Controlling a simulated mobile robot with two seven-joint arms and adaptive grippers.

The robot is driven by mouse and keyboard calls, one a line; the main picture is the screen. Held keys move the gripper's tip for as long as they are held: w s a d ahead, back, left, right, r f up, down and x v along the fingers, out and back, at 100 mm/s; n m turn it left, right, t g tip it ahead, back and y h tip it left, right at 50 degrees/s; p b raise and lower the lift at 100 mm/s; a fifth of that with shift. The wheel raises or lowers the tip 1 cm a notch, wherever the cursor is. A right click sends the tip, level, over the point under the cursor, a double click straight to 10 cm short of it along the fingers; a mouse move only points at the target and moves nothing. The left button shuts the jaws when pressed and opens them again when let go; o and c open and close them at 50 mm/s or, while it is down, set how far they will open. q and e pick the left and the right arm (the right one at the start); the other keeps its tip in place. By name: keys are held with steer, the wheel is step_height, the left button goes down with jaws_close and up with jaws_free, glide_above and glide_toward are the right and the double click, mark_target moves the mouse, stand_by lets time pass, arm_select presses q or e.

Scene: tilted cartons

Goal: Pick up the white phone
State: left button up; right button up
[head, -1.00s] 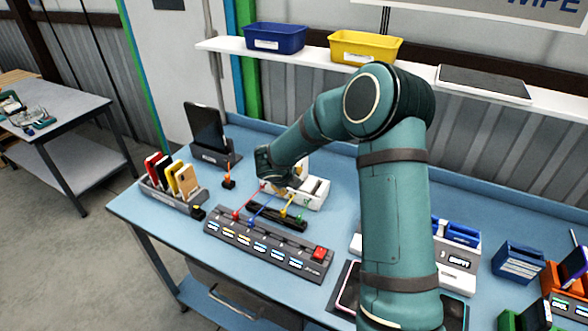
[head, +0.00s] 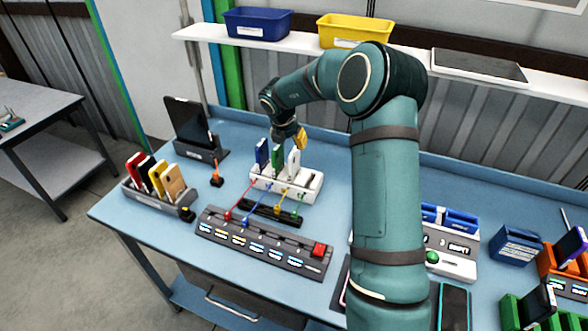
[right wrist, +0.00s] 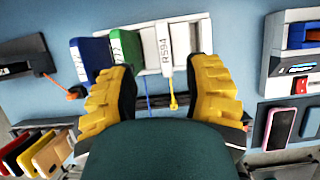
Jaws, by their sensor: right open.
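The white phone (head: 293,164) stands upright in a white rack (head: 312,184), to the right of a blue phone (head: 262,152) and a green phone (head: 278,157). In the right wrist view the white phone (right wrist: 166,48) shows edge-on with a label on it, ahead of the fingers. My right gripper (head: 297,137) is above the rack, near the top of the white phone. In the right wrist view my right gripper (right wrist: 163,92) is open, its yellow-padded fingers wide apart with nothing between them. My left gripper is not in view.
A charging strip (head: 262,243) with coloured cables lies in front of the rack. A holder of several phones (head: 160,195) and a tablet on a stand (head: 190,125) stand at left. A shelf with a blue bin (head: 257,22) and yellow bin (head: 355,30) runs above.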

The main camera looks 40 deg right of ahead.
mark_target(294, 151)
steer(key=shift+s+x, duration=0.15)
steer(key=shift+x, duration=1.55)
steer(key=shift+s+x, duration=0.15)
steer(key=shift+x, duration=1.6)
steer(key=shift+o, duration=0.2)
jaws_close()
steer(key=shift+s, duration=0.1)
